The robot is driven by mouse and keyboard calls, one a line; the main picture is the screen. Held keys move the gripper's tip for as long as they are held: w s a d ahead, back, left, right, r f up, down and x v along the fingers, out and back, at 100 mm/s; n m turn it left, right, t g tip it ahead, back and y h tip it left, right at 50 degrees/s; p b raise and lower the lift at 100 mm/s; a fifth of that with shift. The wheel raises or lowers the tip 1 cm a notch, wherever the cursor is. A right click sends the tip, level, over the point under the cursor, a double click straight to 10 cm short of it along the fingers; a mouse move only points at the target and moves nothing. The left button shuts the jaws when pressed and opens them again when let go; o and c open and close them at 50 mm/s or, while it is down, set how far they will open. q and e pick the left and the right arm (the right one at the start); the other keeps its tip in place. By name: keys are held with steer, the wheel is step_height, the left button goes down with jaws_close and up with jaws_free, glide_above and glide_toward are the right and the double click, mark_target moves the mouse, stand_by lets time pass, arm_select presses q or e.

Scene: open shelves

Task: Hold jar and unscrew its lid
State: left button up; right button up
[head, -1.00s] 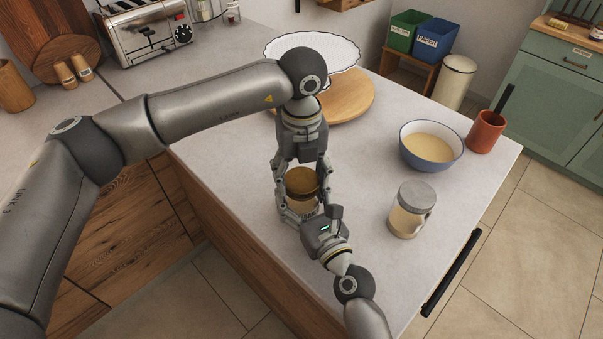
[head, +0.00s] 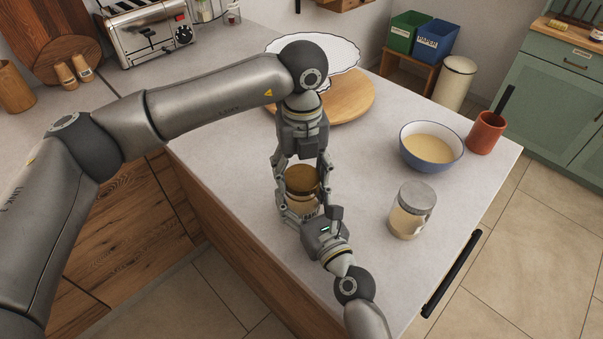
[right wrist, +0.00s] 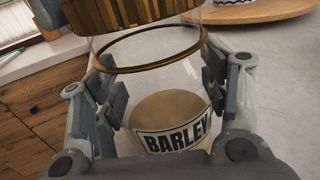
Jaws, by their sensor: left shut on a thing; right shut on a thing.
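The barley jar (right wrist: 165,105) is clear glass with a "BARLEY" label and pale contents, upright over the counter. My right gripper (head: 303,208) is shut around its body from the near side; in the right wrist view its fingers (right wrist: 162,90) flank the glass. The round wooden lid (head: 301,178) sits between the fingers of my left gripper (head: 300,184), shut on it from above. In the right wrist view the lid (right wrist: 130,12) shows above a brown ring around the glass, with a gap between them. I cannot tell whether threads still engage.
A second jar with a grey lid (head: 412,210) stands to the right. A blue bowl (head: 431,147), a red-brown cup (head: 486,132) and a round wooden board (head: 350,98) stand farther back. The counter (head: 360,260) is clear in front of the second jar.

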mark_target(302, 177)
arm_select(q)
steer(key=shift+r, duration=0.5)
arm_select(e)
steer(key=shift+f, duration=0.15)
arm_select(q)
steer(key=shift+r, duration=0.1)
steer(key=shift+r, duration=1.95)
arm_select(e)
steer(key=o, duration=2.1)
steer(key=shift+c, duration=0.2)
steer(key=shift+s, duration=0.1)
